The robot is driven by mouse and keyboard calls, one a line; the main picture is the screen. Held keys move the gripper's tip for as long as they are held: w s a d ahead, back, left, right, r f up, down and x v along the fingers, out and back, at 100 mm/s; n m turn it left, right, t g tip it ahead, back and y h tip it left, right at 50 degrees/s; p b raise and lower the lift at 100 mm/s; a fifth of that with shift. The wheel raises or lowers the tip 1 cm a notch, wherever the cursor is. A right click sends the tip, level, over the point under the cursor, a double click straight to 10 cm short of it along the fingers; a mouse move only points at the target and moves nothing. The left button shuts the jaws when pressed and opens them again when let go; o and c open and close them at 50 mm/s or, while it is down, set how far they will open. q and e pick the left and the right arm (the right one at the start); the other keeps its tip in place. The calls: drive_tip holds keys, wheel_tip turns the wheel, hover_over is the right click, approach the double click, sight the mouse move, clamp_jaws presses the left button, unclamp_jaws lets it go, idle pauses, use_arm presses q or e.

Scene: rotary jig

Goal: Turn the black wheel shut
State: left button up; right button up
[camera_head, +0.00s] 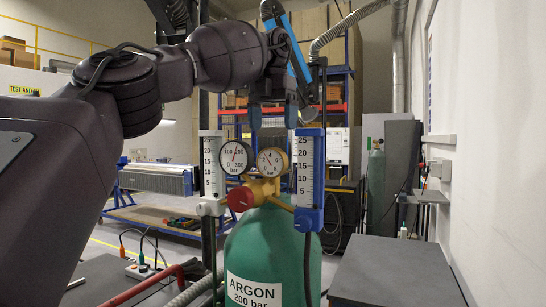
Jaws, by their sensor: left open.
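A green argon cylinder (272,255) stands upright in the lower middle. A brass regulator (266,188) with a red knob (240,199) sits at its top. Two round gauges, a left one (235,157) and a right one (272,162), rise above the regulator. I cannot make out the black wheel; the gauges and regulator cover much of the cylinder's top. My left gripper (273,116) hangs above the gauges, fingers pointing down. It is open, with nothing seen between its fingers. My right gripper is not in view.
Flow tubes flank the gauges: a white one (211,165) at left, a blue-framed one (309,180) at right. A dark grey box top (395,268) lies right of the cylinder, beside a white wall (490,150). A red bar (150,283) is at lower left.

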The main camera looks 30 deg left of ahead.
use_arm(q)
wheel_tip(320, 180, down, 7)
drive_tip(key=shift+r+b, duration=0.15)
drive_tip(key=shift+b, duration=0.3)
drive_tip(key=c, duration=0.9)
drive_tip(key=shift+c, duration=0.2)
